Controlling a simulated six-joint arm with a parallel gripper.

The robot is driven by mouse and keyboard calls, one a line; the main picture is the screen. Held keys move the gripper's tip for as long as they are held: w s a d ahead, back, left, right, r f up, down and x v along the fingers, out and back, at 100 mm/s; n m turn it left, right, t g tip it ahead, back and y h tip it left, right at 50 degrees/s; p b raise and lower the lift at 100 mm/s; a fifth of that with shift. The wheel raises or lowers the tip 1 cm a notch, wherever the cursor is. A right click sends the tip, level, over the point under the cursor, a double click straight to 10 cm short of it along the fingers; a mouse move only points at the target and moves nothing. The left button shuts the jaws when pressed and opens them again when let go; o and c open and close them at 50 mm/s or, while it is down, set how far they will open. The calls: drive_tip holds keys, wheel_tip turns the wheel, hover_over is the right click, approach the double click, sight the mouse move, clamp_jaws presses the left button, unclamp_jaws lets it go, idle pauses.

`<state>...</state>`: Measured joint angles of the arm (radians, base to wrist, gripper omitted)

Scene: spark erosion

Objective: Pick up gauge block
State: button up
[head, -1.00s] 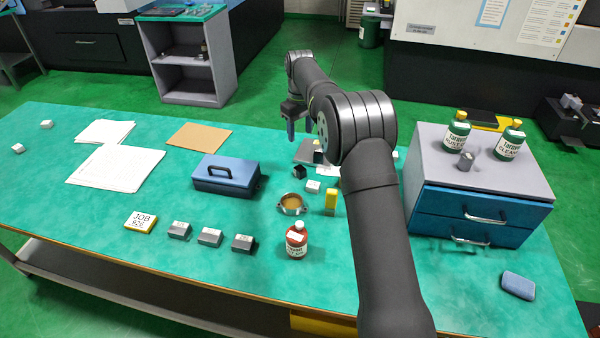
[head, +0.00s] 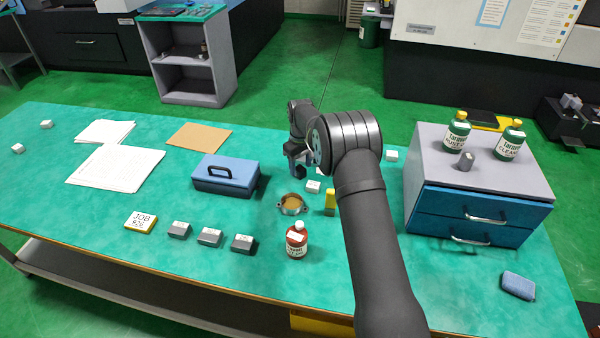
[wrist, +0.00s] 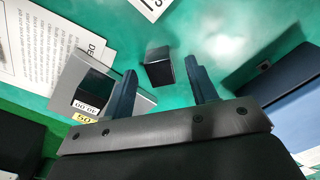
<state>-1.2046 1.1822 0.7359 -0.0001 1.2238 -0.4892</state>
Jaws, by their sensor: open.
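A small dark block with a glossy dark face (wrist: 158,68), which I take for the gauge block, stands on the green bench top in the wrist view. It lies between and a little beyond the two blue fingertips of my gripper (wrist: 163,82). The jaws are open, with a gap on each side of the block. In the head view my gripper (head: 299,170) is low over the bench, right of the blue toolbox, and it hides the block.
A grey plate (wrist: 139,101) and a printed sheet (wrist: 40,45) lie left of the fingers. The blue toolbox (head: 223,178) stands close by. A brass-coloured round dish (head: 292,204), a yellow block (head: 330,201) and a red bottle (head: 297,240) stand nearer the front.

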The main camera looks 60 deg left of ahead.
wheel_tip(320, 180, down, 2)
drive_tip(key=shift+f, duration=0.15)
clamp_jaws()
drive_tip(key=shift+r, duration=0.6)
drive_tip(key=r, duration=0.3)
drive_tip(key=shift+w+d+r, duration=0.35)
drive_tip(key=shift+w+d, duration=0.05)
drive_tip(key=w+d+r, duration=0.6)
drive_tip(key=d, duration=0.2)
drive_tip(key=shift+w+d+r, duration=0.15)
drive_tip(key=shift+d, duration=0.15)
